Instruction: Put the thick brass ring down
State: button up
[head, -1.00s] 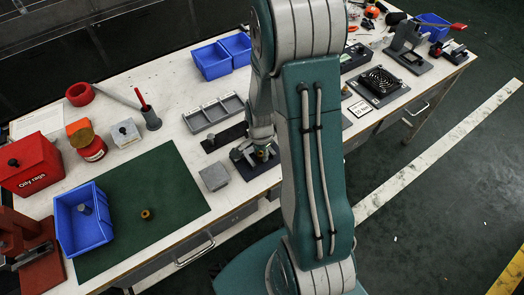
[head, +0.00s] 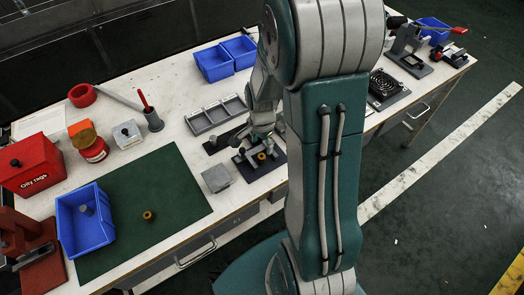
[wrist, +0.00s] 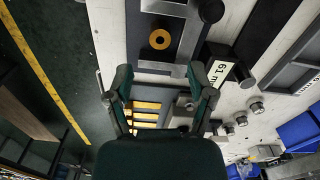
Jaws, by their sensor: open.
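A brass ring (head: 262,156) lies on a dark base plate with grey blocks (head: 247,168) on the bench. The ring also shows in the wrist view (wrist: 160,39), lying flat with its hole facing up. My gripper (wrist: 160,74) is open, its two fingers apart with no ring between them. In the head view my gripper (head: 262,138) is just behind and above the ring, partly hidden by my arm. A second small brass piece (head: 148,216) sits on the green mat (head: 180,190). I cannot tell from size which is the thicker.
A grey block (head: 216,178) stands left of the plate, and a grey divided tray (head: 215,115) lies behind. A blue bin (head: 83,228) holds a grey part. A red box (head: 30,165) and red tin (head: 93,150) stand at left. Most of the mat is clear.

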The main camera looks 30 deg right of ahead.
notch_tip(320, 180, up, 6)
notch_tip(320, 180, up, 12)
jog(key=n+t, duration=0.3)
jog(key=n, duration=0.5)
send_over(263, 155)
jog(key=s+a, duration=0.5)
jog(key=a, duration=0.2)
jog(key=s+a+r+n+t, duration=0.2)
jog(key=s+a+r+n, duration=0.2)
jog(key=s+r+n, duration=0.2)
jog(key=shift+s+n+t, duration=0.3)
jog(key=shift+s+n, duration=0.4)
jog(key=shift+s, duration=0.15)
